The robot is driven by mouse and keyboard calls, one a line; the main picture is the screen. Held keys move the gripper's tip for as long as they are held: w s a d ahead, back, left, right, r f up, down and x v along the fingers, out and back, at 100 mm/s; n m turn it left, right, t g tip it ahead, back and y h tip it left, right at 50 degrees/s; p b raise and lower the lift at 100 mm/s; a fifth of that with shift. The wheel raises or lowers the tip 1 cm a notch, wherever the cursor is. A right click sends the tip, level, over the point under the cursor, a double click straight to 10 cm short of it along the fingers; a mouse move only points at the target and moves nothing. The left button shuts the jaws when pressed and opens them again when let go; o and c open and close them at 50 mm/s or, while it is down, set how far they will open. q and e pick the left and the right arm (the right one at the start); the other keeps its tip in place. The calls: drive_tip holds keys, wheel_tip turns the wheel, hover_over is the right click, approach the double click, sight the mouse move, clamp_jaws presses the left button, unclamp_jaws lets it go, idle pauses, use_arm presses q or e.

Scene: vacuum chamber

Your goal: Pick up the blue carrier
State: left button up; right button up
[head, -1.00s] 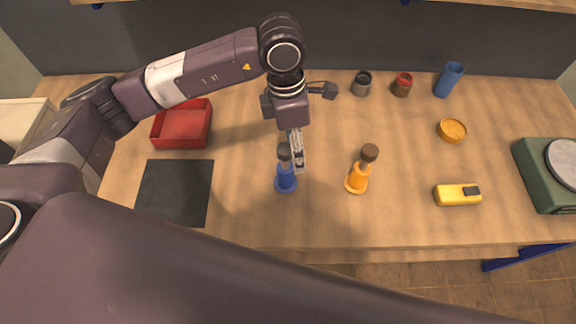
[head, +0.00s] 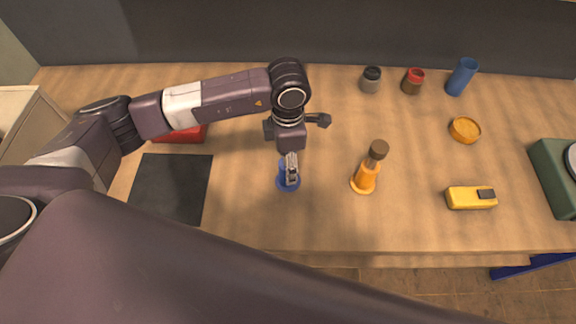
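The blue carrier (head: 283,186) stands on the wooden table near the middle, with a wide round base. My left gripper (head: 291,181) comes down from above, right over the carrier, and hides its upper part and dark top. The fingers overlap the carrier in the head view; I cannot tell whether they are closed on it. My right gripper is not in view.
An orange carrier (head: 364,182) with a brown top stands to the right. A yellow device (head: 470,197), a yellow dish (head: 464,129), a blue cup (head: 462,77) and two small jars are farther right. A black mat (head: 172,188) and red tray (head: 181,135) lie left.

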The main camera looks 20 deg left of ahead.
use_arm(q)
drive_tip(key=shift+f, duration=0.85)
drive_tip(key=shift+c, duration=0.6)
clamp_jaws()
